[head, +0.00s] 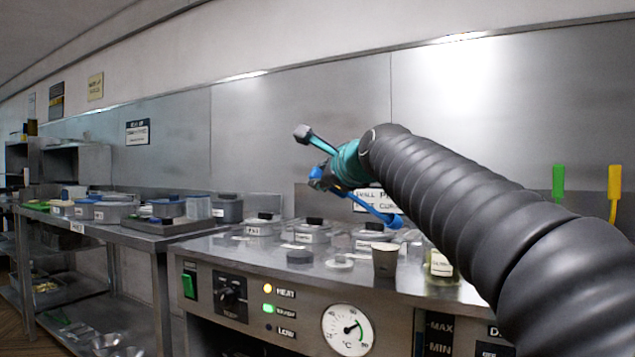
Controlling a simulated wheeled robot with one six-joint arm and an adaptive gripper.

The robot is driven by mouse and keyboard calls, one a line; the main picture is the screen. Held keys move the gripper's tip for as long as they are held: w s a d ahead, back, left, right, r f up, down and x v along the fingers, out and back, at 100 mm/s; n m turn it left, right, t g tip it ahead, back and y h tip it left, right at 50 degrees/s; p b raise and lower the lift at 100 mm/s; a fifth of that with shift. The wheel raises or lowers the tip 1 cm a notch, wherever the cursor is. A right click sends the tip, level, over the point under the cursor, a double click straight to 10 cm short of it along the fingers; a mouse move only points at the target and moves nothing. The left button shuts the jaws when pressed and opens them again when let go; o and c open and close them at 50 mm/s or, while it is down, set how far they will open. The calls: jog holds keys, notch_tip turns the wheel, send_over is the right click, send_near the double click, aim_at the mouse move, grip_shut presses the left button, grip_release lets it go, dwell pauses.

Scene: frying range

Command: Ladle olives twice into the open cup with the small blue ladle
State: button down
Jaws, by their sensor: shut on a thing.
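My gripper (321,176) is above the back of the steel counter, left of the arm's end, and shut on the small blue ladle (372,208). The ladle's blue shaft slopes down to the right from the gripper. Its lower end is above the cup and slightly right of it; I cannot tell what its bowl holds.
Several lidded containers (312,232) stand behind the cup. A dark round piece (299,257) and a pale lid (340,262) lie left of it. The front panel has a dial (347,329). A side table (140,237) with tubs is at left. Green and yellow utensils hang at right.

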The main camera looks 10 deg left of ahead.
jog(key=w+d+r+m+p, duration=0.1)
jog(key=w+d+r+m, duration=0.1)
jog(key=d, duration=0.3)
jog(key=w+d+r+m+y+p, duration=0.1)
jog(key=w+d+r+m, duration=0.1)
jog(key=d+r+m, duration=0.1)
jog(key=w+d+r+m+y+p, duration=0.1)
jog(key=w+d+r+m, duration=0.2)
jog(key=d+m, duration=0.2)
jog(key=shift+d+r+m+t+p, duration=0.3)
jog(key=shift+d+m+p, duration=0.1)
jog(key=shift+d, duration=0.45)
dwell(0.5)
